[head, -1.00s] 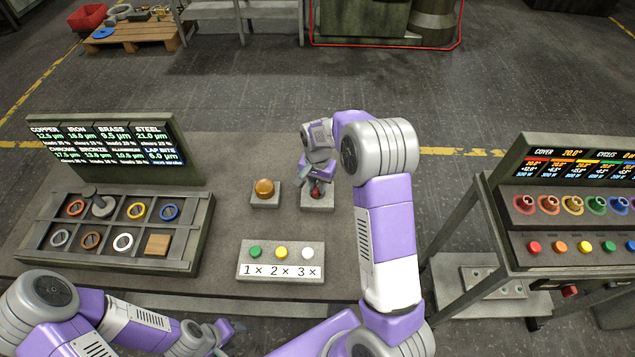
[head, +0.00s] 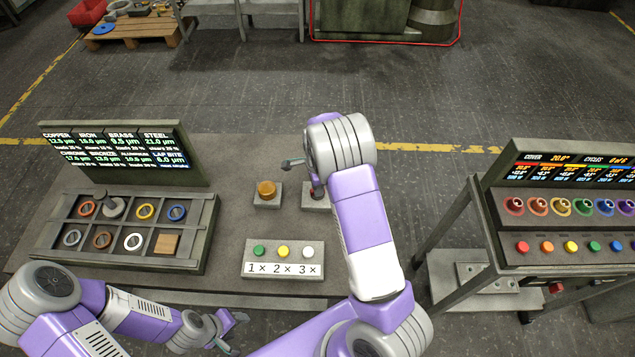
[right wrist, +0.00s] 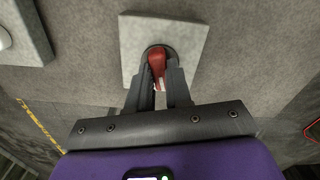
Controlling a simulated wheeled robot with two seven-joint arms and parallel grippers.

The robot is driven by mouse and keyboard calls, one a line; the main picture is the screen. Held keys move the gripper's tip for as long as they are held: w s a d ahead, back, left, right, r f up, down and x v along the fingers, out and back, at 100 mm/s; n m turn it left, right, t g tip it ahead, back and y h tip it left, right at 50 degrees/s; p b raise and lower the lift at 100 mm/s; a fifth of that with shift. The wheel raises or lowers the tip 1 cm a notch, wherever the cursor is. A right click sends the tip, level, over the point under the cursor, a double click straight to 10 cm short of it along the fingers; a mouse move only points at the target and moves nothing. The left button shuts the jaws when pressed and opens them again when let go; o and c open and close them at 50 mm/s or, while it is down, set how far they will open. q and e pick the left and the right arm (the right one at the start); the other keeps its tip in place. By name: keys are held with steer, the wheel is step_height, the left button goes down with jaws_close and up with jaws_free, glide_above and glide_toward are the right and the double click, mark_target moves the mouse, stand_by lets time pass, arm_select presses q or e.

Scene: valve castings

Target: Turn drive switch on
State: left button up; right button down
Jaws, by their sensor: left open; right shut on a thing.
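The drive switch appears to be the red lever (right wrist: 157,62) on a square pale base (right wrist: 190,42), on the bench top. In the head view the base (head: 312,203) and a bit of red show beside my right arm, which hides most of the switch. My right gripper (right wrist: 161,80) has its two dark fingers on either side of the red lever and is shut on it. My left gripper (head: 233,331) is open and empty at the bench's front edge, well away from the switch.
An amber dome button (head: 267,189) stands just left of the switch. A panel with green, yellow and white buttons (head: 284,252) lies in front. A parts tray (head: 190,238) with a display (head: 120,150) is at left. A console (head: 560,235) stands at right.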

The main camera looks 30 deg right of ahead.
steer(key=shift+r+m+p, duration=0.1)
steer(key=shift+m+p, duration=0.75)
steer(key=shift+m, duration=0.75)
steer(key=c, duration=1)
jaws_free()
steer(key=shift+c, duration=0.2)
step_height(320, 180, up, 8)
steer(key=shift+f+p, duration=0.25)
steer(key=shift+p, duration=0.35)
